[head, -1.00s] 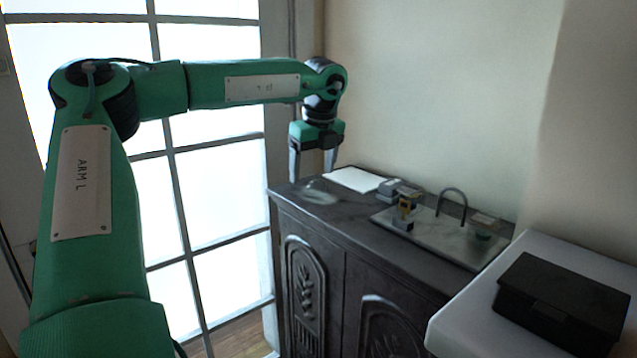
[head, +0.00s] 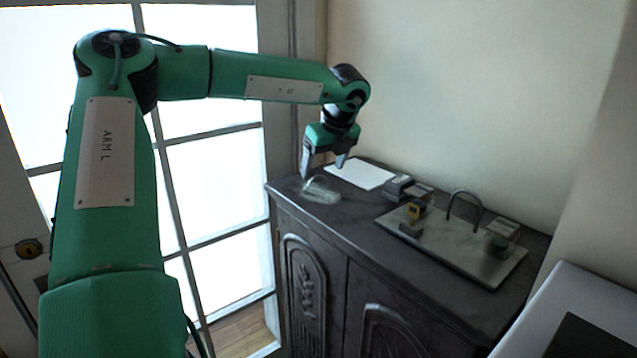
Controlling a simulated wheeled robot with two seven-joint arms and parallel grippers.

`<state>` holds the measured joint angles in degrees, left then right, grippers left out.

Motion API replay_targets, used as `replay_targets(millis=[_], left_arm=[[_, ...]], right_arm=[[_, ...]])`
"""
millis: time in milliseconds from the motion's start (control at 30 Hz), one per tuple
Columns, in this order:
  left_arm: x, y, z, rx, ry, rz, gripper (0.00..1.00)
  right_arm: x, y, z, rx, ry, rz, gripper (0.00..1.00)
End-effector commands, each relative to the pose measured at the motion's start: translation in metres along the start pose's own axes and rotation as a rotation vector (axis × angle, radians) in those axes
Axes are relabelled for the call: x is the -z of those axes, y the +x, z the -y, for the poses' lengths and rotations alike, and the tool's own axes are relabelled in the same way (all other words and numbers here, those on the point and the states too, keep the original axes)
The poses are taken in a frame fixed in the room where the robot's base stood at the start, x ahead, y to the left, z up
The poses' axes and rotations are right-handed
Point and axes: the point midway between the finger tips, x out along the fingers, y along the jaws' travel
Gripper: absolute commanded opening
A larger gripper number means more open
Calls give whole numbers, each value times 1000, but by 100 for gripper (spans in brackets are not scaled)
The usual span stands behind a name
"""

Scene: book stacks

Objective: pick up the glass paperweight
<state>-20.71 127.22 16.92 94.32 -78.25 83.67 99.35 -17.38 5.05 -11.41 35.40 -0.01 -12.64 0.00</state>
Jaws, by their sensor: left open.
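The glass paperweight (head: 322,191) is a clear, low, rounded piece on the dark cabinet's top, near its left end. My left gripper (head: 322,172) points down just above and behind it, with its two fingers apart and nothing between them. One finger is at the left and one at the right. Whether a fingertip touches the glass I cannot tell. My right gripper is not in view.
The dark carved cabinet (head: 345,232) has a white sheet (head: 359,175) behind the glass. A grey tray (head: 462,250) with a curved handle (head: 464,196) and small objects lies to the right. A white surface with a black box (head: 590,340) is at lower right.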

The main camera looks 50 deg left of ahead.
Motion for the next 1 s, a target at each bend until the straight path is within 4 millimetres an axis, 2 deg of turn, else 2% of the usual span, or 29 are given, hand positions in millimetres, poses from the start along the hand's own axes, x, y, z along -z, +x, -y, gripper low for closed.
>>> replay_targets(millis=[133, 400, 700, 900, 1000], left_arm=[[-1, 11, -1, -2, 3, -3, 76], [0, 45, -2, -2, 1, -2, 76], [0, 51, -2, 2, 1, 0, 76], [0, 51, -2, 1, 0, 0, 36], [0, 50, -2, 2, 0, 0, 20]], right_arm=[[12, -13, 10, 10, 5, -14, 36], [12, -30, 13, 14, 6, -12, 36], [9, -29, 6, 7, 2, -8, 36], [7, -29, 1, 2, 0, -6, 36], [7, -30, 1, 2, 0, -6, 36]])
